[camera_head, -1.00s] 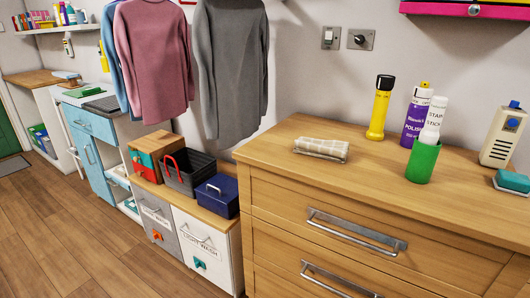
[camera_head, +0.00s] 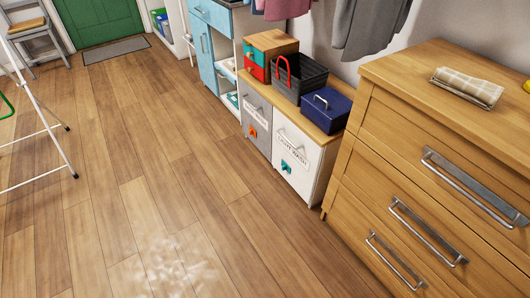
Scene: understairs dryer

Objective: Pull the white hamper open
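The white hamper (camera_head: 304,161) is a white-fronted unit labelled as a wash hamper, low in the bench between the grey hamper and the wooden drawers. It has a bar handle near its top and a teal knob-like piece (camera_head: 286,167) on its front. Its front looks flush with the grey hamper (camera_head: 257,122), which carries an orange piece. Neither of my grippers is in view.
On the bench top stand a small wooden drawer box (camera_head: 270,54), a dark basket (camera_head: 299,77) with a red handle and a blue box (camera_head: 325,110). A wooden chest of drawers (camera_head: 433,160) stands right. A white folding frame (camera_head: 45,115) stands left. The floor before the hampers is clear.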

